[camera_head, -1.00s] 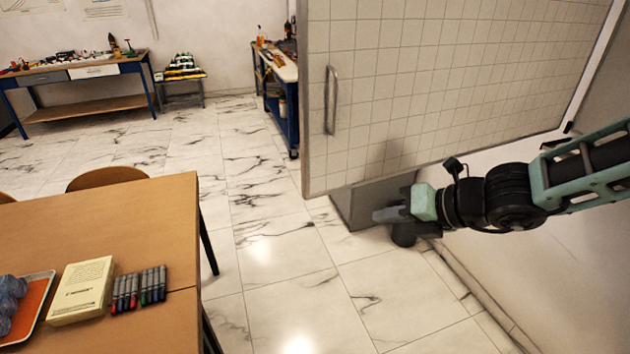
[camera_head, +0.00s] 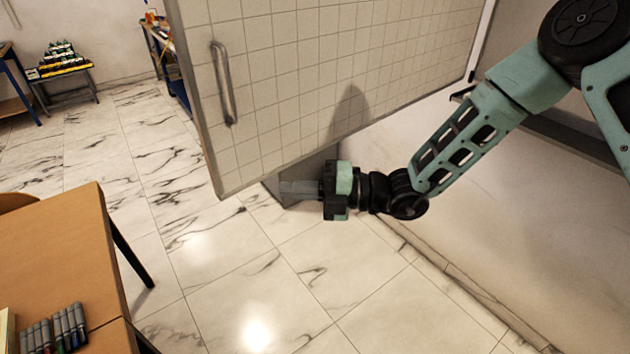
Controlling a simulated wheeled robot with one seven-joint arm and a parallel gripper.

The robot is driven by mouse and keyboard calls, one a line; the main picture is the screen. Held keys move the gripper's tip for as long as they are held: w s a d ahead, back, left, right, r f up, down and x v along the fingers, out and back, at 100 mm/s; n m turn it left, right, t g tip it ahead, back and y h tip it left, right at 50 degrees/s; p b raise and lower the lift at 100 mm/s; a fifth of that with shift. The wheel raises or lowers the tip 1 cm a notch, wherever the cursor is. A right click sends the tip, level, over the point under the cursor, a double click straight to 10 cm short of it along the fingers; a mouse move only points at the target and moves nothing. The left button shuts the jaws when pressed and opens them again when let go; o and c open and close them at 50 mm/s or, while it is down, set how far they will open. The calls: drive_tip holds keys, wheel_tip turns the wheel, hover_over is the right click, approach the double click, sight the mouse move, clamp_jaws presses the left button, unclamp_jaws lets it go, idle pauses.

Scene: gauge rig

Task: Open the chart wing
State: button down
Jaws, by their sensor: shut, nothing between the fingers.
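The chart wing (camera_head: 290,60) is a large pale panel with a grid of lines and a grey frame. It stands out at an angle from the wall on the right, with a gap behind its lower edge. A grey bar handle (camera_head: 223,85) is upright near its left edge. My gripper (camera_head: 298,188) is shut and empty, pointing left. It appears just below the wing's lower edge in the picture, to the lower right of the handle and apart from it. A shadow falls on the panel above the gripper. The exact depth between gripper and wing is hard to tell.
A brown table (camera_head: 60,240) with several markers (camera_head: 55,330) stands at the left front. A grey box-like base (camera_head: 285,180) is partly hidden behind my gripper. A low stand (camera_head: 62,75) is at the far left. The marble floor between table and wing is clear.

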sight(246, 178)
drive_tip(key=a, duration=0.1)
drive_tip(key=w+a+p, duration=0.1)
drive_tip(key=a, duration=0.1)
drive_tip(key=w+a+p, duration=0.1)
drive_tip(key=shift+w+a+r, duration=0.1)
drive_tip(key=shift+a, duration=0.25)
drive_tip(key=shift+w+a+p, duration=0.4)
drive_tip(key=shift+w, duration=0.05)
